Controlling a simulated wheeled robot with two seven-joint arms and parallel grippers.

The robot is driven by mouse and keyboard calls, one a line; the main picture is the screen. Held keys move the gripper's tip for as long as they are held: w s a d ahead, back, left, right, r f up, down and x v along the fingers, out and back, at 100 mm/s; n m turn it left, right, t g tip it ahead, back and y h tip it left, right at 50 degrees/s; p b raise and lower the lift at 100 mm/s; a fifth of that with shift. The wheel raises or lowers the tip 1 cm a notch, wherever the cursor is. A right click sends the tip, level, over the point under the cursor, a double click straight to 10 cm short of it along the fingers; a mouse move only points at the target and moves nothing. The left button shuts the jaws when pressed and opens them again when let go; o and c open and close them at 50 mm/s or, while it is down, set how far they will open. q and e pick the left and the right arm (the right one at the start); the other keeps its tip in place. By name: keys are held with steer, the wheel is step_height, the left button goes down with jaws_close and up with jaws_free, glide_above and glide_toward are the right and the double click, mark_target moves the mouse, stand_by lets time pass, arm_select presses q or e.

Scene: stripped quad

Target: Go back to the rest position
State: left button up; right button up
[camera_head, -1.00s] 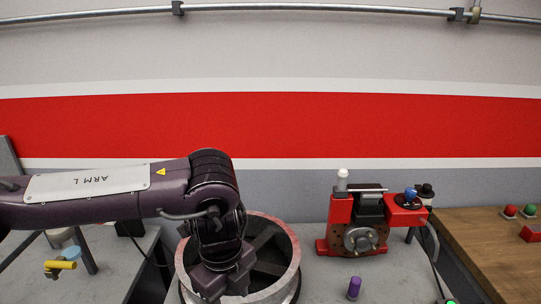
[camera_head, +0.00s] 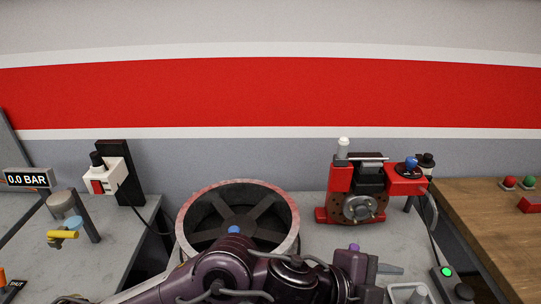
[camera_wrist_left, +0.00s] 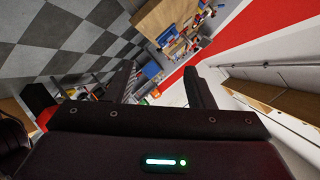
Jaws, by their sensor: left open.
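My left arm (camera_head: 225,268) crosses the bottom of the head view, low in front of the bench. My left gripper (camera_wrist_left: 162,82) shows in the wrist view with its two dark fingers spread apart and nothing between them. In the head view its end lies at the lower right, below the red machine, partly cut off by the frame edge. My right gripper is in neither view.
A round spoked metal ring (camera_head: 188,222) stands behind my left arm. The red machine (camera_head: 341,207) is right of it. A white device (camera_head: 112,178) and yellow valve handle (camera_head: 62,235) stand left.

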arm_select(q)
steer(key=w+a+r+n+t, duration=0.3)
steer(key=w+n+t, duration=0.1)
steer(key=n, duration=0.1)
steer(key=w+a+f+n+t+y, duration=0.1)
steer(key=w+a+f+n+y, duration=0.2)
steer(key=a+n, duration=0.4)
steer(key=w+a+f+n+t+y, duration=0.2)
steer(key=a+f+n+y, duration=0.25)
steer(key=a, duration=0.55)
steer(key=s+a+f+n+g+y, duration=0.2)
steer(key=s+a+f+n+g, duration=0.1)
steer(key=s+a+f, duration=0.5)
steer(key=s+a+f+n+g+y, duration=0.35)
steer(key=s+a+f, duration=0.2)
steer(key=a, duration=0.45)
step_height(320, 180, down, 29)
steer(key=g, duration=0.1)
steer(key=s+a+f, duration=0.1)
steer(key=s+f, duration=0.9)
steer(key=s+a+f+g+b, duration=0.1)
steer(key=s+a+f, duration=0.1)
steer(key=s+f, duration=0.8)
steer(key=shift+s+a+f+h, duration=0.25)
steer(key=shift+s+f+h, duration=0.1)
steer(key=shift+s, duration=0.1)
